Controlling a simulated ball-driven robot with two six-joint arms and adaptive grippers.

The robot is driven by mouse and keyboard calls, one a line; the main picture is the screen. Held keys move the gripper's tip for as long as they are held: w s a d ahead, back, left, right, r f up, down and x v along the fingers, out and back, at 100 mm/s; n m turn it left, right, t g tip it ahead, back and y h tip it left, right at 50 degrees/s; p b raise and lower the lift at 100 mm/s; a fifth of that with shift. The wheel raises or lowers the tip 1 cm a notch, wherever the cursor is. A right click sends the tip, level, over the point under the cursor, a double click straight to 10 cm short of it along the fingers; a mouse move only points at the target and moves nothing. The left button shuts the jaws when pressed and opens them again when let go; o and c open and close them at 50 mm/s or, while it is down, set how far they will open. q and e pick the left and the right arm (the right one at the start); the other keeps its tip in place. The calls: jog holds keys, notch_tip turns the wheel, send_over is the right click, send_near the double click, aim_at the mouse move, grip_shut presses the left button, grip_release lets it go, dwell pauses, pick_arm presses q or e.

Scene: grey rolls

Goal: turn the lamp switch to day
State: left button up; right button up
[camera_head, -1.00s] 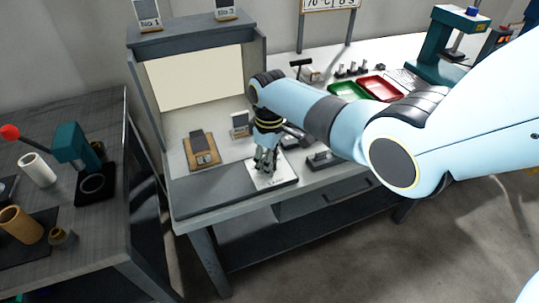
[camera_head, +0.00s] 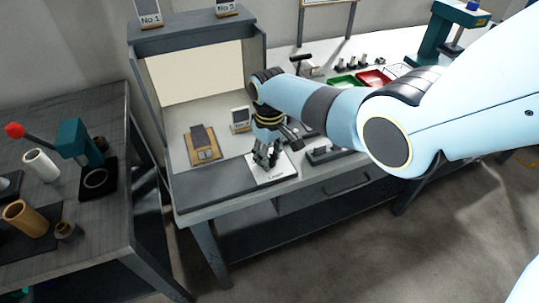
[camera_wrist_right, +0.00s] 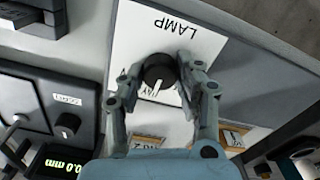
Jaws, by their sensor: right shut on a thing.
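The lamp switch is a round black knob (camera_wrist_right: 158,70) with a white pointer line, on a white plate (camera_wrist_right: 135,35) marked LAMP, upside down in the wrist view. The pointer aims towards the bottom of that view. The position labels are mostly hidden behind my fingers. My right gripper (camera_wrist_right: 159,80) is shut on the knob, one finger on each side. In the head view my right gripper (camera_head: 266,157) points down over the white plate (camera_head: 274,175) at the front of the bench, hiding the knob. My left gripper is not in view.
The plate lies in front of a grey booth with a lit cream back panel (camera_head: 195,75). A wooden board with a grey sample (camera_head: 203,146) lies inside. Green (camera_head: 344,84) and red (camera_head: 373,79) trays stand behind my right arm. A dark side table (camera_head: 70,205) is at left.

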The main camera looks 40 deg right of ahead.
aim_at(269, 157)
jog(key=o, duration=1.1)
jog(key=shift+o, duration=0.2)
notch_tip(269, 157, up, 12)
jog(key=s+f+b, duration=0.8)
jog(key=s+f, duration=1.5)
jog(key=f, duration=0.3)
jog(key=s+f+m+b, duration=0.1)
jog(key=s+f+b, duration=0.8)
jog(key=s+f, duration=1.4)
jog(key=shift+s+f+t+h, duration=0.4)
jog(key=shift+f, duration=1.15)
